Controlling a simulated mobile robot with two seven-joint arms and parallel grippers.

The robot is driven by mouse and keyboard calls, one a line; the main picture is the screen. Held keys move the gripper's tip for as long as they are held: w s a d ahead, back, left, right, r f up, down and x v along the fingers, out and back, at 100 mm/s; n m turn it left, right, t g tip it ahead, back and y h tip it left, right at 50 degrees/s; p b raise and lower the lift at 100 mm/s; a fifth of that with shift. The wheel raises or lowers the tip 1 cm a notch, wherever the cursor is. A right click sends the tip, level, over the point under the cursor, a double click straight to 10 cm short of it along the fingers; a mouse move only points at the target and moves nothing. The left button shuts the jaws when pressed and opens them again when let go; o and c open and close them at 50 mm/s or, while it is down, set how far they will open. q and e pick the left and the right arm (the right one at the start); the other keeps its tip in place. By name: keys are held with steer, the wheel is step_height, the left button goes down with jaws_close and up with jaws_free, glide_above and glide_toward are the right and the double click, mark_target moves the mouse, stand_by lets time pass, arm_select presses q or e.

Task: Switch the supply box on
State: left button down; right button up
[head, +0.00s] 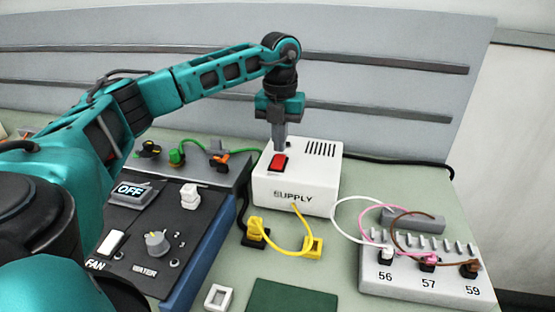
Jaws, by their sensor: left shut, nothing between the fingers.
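The supply box (315,190) is a white box labelled SUPPLY near the middle of the bench, with a vent grille on top. Its red rocker switch (279,163) sits on the left part of the top face. My left gripper (281,147) points straight down just behind the red switch, with its fingers shut and empty. The fingertips look close to the switch's far end; I cannot tell whether they touch it. No lit lamp shows on the box. My right gripper is not in view.
A dark panel (140,220) with an OFF display, knob and FAN and WATER labels lies left. A yellow cable (283,247) runs in front of the box. A numbered terminal block (425,285) with wires stands right. A green plate (291,298) lies at the front.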

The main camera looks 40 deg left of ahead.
mark_target(280, 157)
arm_select(q)
steer(key=shift+s+f+b, duration=0.1)
steer(key=shift+f+b, duration=0.45)
steer(key=shift+f, duration=0.55)
stand_by(0.9)
step_height(280, 157, up, 5)
steer(key=p, duration=0.5)
steer(key=shift+r, duration=0.15)
steer(key=shift+r+p, duration=0.35)
steer(key=shift+r, duration=0.6)
